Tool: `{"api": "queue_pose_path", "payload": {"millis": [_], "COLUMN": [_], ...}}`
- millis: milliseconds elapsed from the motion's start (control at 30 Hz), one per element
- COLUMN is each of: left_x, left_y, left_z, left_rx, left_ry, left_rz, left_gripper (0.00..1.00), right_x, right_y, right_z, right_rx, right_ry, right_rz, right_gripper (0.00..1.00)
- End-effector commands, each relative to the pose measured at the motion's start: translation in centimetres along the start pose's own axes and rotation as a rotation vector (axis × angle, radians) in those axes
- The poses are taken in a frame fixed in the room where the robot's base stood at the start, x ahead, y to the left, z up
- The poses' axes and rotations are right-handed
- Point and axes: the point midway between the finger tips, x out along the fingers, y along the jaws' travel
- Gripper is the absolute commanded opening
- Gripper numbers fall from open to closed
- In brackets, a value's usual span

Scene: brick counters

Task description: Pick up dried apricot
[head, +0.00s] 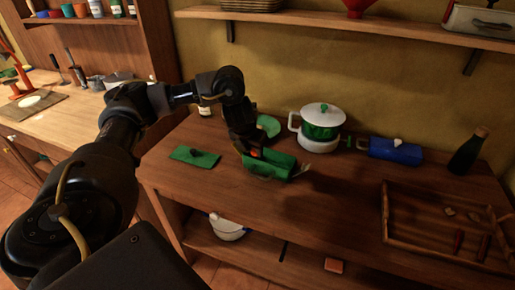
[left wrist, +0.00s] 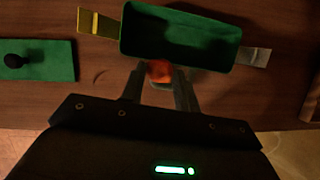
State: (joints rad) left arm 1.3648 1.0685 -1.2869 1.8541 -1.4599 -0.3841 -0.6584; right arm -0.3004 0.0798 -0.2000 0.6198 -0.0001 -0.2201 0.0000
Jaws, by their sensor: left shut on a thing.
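The dried apricot (left wrist: 159,71) is a small orange piece held between the fingertips of my left gripper (left wrist: 160,88) in the left wrist view. My left gripper is shut on it, at the near long side of an open green rectangular dish (left wrist: 133,47). In the head view the apricot (head: 256,153) is a small orange spot at the tip of my left gripper (head: 251,152), beside the green dish (head: 283,168). The wrist view does not show clearly whether the apricot touches the dish wall. My right gripper is not in view.
A green lid with a dark knob (head: 195,156) lies left of the dish. A green-and-white pot (head: 321,132), a blue lidded dish (head: 395,151) and a dark bottle (head: 468,151) stand behind. A wooden tray (head: 428,241) is at right. The counter's front middle is clear.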

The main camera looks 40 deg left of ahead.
Motion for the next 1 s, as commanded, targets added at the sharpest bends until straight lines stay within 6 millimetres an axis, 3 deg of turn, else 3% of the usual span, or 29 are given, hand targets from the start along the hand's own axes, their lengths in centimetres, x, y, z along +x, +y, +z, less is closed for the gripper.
{"api": "queue_pose_path", "payload": {"millis": [133, 400, 767, 1000], "left_x": [-3.1, -6.1, -6.8, -6.9], "left_y": [-0.5, -1.2, -1.6, -3.6], "left_z": [-2.3, -5.6, -6.6, -6.6], "left_rx": [0.006, 0.003, -0.009, -0.188], "left_ry": [-0.004, -0.001, 0.000, -0.007], "left_rz": [0.000, 0.000, 0.005, 0.086], "left_gripper": [0.10, 0.10, 0.10, 0.10], "right_x": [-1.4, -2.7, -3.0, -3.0], "right_y": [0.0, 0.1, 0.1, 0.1], "right_z": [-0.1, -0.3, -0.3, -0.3], "right_rx": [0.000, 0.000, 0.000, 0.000], "right_ry": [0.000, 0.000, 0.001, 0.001], "right_rz": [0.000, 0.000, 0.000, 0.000], "right_gripper": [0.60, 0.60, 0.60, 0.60]}}
